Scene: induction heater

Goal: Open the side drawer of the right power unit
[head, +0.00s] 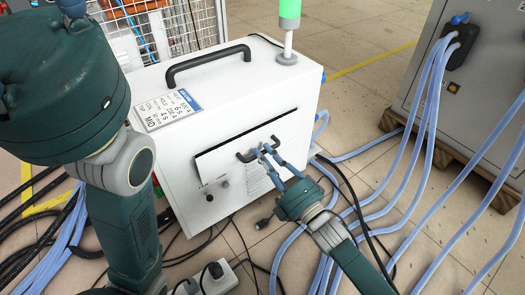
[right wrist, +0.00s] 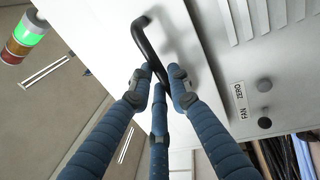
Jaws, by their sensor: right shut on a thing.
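The white power unit (head: 233,92) stands in the middle of the head view. The fingers hide part of the handle.
A black carry handle (head: 208,62) and a green lamp (head: 289,12) are on top of the unit. Blue hoses (head: 421,125) and black cables lie on the tiled floor around it. A white power strip (head: 217,279) lies in front. A grey cabinet (head: 425,60) stands at right.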

